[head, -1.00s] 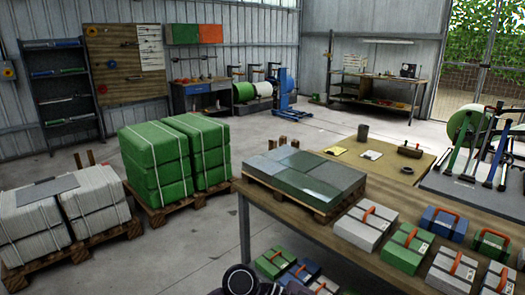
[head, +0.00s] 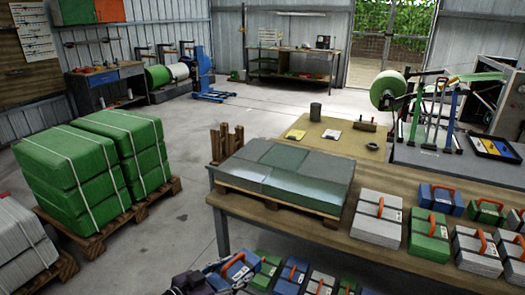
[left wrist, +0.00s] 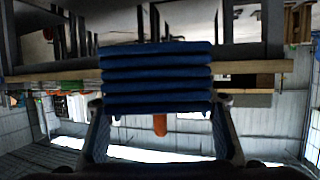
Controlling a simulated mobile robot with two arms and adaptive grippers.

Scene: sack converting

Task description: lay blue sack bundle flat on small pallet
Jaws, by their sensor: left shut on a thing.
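The small pallet (head: 262,200) is wooden and sits on the near left end of the long table. Flat grey and green-grey pieces (head: 300,163) cover its top. My left gripper (head: 208,277) is low in the head view, in front of the table's left end and below the pallet. It is shut on a blue sack bundle (head: 237,272) with an orange handle. In the left wrist view the bundle (left wrist: 157,76) shows as several stacked blue layers between the fingers (left wrist: 160,102), with an orange piece below them. My right gripper is out of view.
Grey, blue and green bundles with orange handles stand on the table (head: 345,235) right of the pallet. More bundles (head: 292,274) lie below the table edge. Wooden posts (head: 226,142) rise behind the pallet's left. Green sack stacks (head: 75,165) stand on a floor pallet at left.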

